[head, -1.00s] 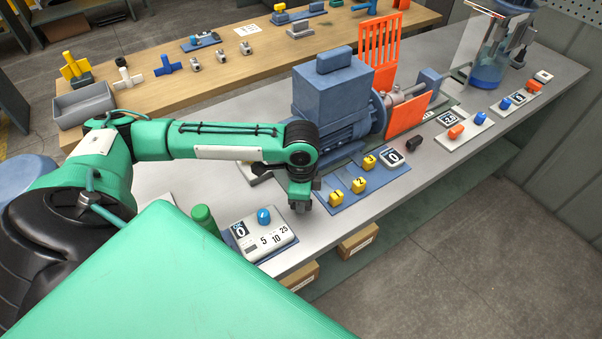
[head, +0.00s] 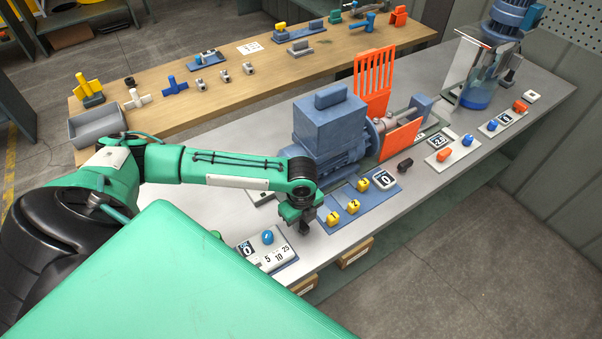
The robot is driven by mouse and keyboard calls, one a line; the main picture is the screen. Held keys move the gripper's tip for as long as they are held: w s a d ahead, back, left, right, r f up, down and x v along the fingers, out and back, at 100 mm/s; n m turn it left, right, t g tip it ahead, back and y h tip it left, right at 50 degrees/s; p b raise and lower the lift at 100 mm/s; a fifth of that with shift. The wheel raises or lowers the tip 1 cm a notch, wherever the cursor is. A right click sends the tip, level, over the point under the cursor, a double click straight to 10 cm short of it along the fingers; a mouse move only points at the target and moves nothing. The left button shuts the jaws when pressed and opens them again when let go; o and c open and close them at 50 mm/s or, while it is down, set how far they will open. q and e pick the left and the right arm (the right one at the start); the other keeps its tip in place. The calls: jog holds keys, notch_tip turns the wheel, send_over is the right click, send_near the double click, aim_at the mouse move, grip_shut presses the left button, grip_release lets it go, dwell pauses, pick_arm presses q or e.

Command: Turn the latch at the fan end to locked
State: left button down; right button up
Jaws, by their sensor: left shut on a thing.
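My left gripper (head: 303,227) points down at the bench, in front of the fan end of the blue motor (head: 328,125) and left of the yellow numbered knobs (head: 333,217). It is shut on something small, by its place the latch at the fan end. The fingers and wrist hide the latch, so its angle and any locked mark cannot be read. My right gripper does not show.
A grey dosing panel (head: 268,255) with a blue knob stands left of the gripper. An orange guard (head: 401,138) and more knob panels (head: 453,147) are to the right. A wooden bench (head: 180,118) with loose parts runs behind. The grey bench's front edge is close.

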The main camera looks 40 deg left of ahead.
aim_at(301, 222)
pick_arm(q)
jog(key=shift+m, duration=0.6)
jog(key=c, duration=1.2)
grip_release()
jog(key=shift+c, duration=0.2)
notch_tip(301, 222, up, 14)
jog(key=b, duration=0.2)
jog(key=shift+f, duration=0.1)
